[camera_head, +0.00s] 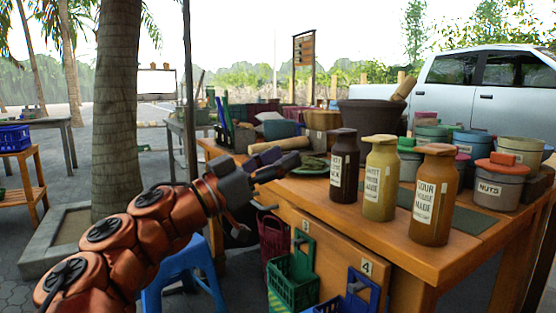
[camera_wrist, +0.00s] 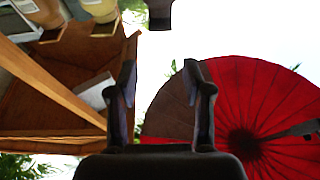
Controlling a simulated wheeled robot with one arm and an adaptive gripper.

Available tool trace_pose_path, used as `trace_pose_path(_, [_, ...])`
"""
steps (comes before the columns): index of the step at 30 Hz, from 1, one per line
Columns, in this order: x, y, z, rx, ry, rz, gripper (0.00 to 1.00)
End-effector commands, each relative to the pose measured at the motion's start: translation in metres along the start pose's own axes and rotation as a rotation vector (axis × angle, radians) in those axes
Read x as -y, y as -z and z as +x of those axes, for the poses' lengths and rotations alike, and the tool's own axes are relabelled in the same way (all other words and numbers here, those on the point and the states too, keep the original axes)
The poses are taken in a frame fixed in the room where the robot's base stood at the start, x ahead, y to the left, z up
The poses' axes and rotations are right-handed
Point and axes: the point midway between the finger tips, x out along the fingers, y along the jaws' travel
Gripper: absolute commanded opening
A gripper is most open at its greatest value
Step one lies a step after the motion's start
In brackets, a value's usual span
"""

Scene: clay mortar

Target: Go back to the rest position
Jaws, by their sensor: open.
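My orange arm reaches in from the lower left in the head view, and my gripper (camera_head: 279,164) is at its end, near the table's left edge. The gripper is open with nothing between its fingers. In the wrist view its two dark fingers (camera_wrist: 163,88) stand apart with bright sky between them. The wooden table (camera_head: 450,255) holds three labelled bottles to the right of the gripper: a dark brown one (camera_head: 344,168), a yellow one (camera_head: 380,178) and an amber one (camera_head: 434,195). The gripper appears apart from all three.
A wooden roller (camera_head: 280,144) and a green plate (camera_head: 310,166) lie just behind the gripper. A large dark bowl (camera_head: 370,116) and several lidded pots, one labelled nuts (camera_head: 497,184), fill the back right. A blue stool (camera_head: 185,270) and a tree trunk (camera_head: 119,100) stand left.

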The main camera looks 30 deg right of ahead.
Motion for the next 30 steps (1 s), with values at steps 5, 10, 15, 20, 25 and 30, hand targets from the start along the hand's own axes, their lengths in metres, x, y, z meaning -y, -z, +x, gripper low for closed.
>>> trace_pose_path(5, [0.0,0.0,0.0,0.0,0.0,0.0,0.5])
trace_pose_path(10, [0.0,0.0,0.0,0.0,0.0,0.0,0.5])
trace_pose_path(15, [-0.001,0.001,0.001,0.002,0.0,-0.001,0.5])
trace_pose_path(20, [-0.01,0.013,0.018,0.051,-0.016,-0.019,0.5])
trace_pose_path(25, [-0.031,0.029,0.052,0.179,-0.042,-0.068,0.5])
trace_pose_path(30, [-0.051,0.039,0.08,0.319,-0.051,-0.122,0.5])
